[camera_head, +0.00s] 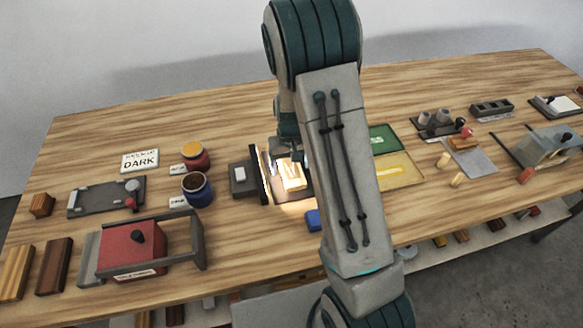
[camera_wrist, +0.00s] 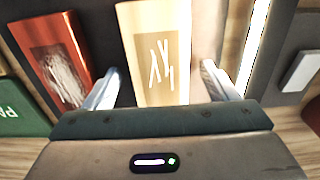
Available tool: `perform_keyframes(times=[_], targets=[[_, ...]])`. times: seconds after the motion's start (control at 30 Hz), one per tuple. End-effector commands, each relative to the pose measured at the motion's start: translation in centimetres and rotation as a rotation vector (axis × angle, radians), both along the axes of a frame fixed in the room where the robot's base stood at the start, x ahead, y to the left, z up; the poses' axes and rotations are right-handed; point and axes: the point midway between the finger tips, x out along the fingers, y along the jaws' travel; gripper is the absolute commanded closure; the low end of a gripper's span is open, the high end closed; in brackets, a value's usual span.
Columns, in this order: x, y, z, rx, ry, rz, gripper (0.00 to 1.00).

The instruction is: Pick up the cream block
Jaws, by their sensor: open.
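The cream block (camera_wrist: 157,25) has a tan panel with pale scratch-like marks. In the wrist view it lies between the two fingers of my gripper (camera_wrist: 160,84), with a gap visible on each side, so the fingers are apart and not closed on it. In the head view the cream block (camera_head: 293,170) is brightly lit, by the dark box-like fixture near the middle of the table. My gripper (camera_head: 288,152) is just above and behind it there, partly hidden by my arm.
A red-orange block (camera_wrist: 52,58) stands left of the cream block in the wrist view. A dark fixture (camera_head: 243,179) with a bright strip is close on the other side. A blue block (camera_head: 313,220) lies in front. Green (camera_head: 383,139) and yellow (camera_head: 398,170) panels lie right of my arm.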

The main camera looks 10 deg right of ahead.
Motion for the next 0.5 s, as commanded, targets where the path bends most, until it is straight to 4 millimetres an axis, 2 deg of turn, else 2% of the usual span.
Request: perform_keyframes(times=[0.13,0.3,0.33,0.5], targets=[[-0.01,0.02,0.0,0.0,0.0,0.0,0.2],[-0.01,0.02,0.01,0.0,0.0,0.001,0.67],[-0.01,0.02,0.02,0.0,0.0,0.001,0.71],[0.0,0.02,0.04,0.0,0.0,0.001,0.71]])
